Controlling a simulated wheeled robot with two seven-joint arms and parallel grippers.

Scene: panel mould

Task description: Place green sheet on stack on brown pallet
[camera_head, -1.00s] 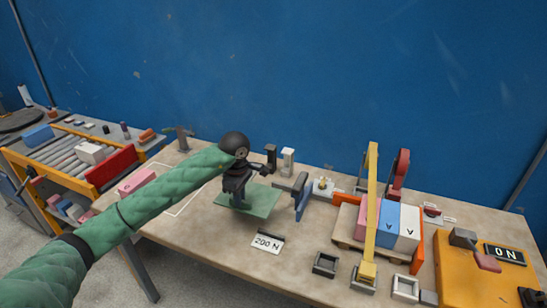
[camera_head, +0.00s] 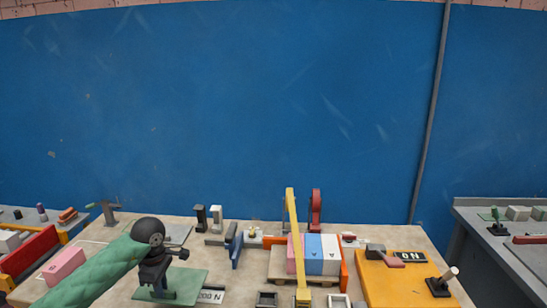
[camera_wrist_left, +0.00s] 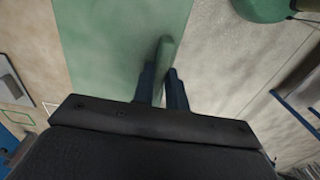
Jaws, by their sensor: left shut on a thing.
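My left gripper (camera_head: 163,290) is shut on the green sheet (camera_head: 190,280), which lies flat at the lower left of the head view. In the left wrist view, the fingers (camera_wrist_left: 163,88) close on an upright green part, with the wide green sheet (camera_wrist_left: 110,45) beside it. I cannot tell whether the sheet touches the table. The brown pallet (camera_head: 279,264) is to the right and carries a stack with pink (camera_head: 295,254), blue (camera_head: 313,255) and white (camera_head: 331,256) faces. A yellow upright bar (camera_head: 293,230) partly hides the stack. My right gripper is not in view.
A "200 N" sign (camera_head: 212,296) is beside the sheet, partly covered. A blue upright plate (camera_head: 236,248) stands between sheet and pallet. An orange bracket (camera_head: 344,272) is right of the stack. A yellow panel (camera_head: 395,285) with an "ON" sign is farther right.

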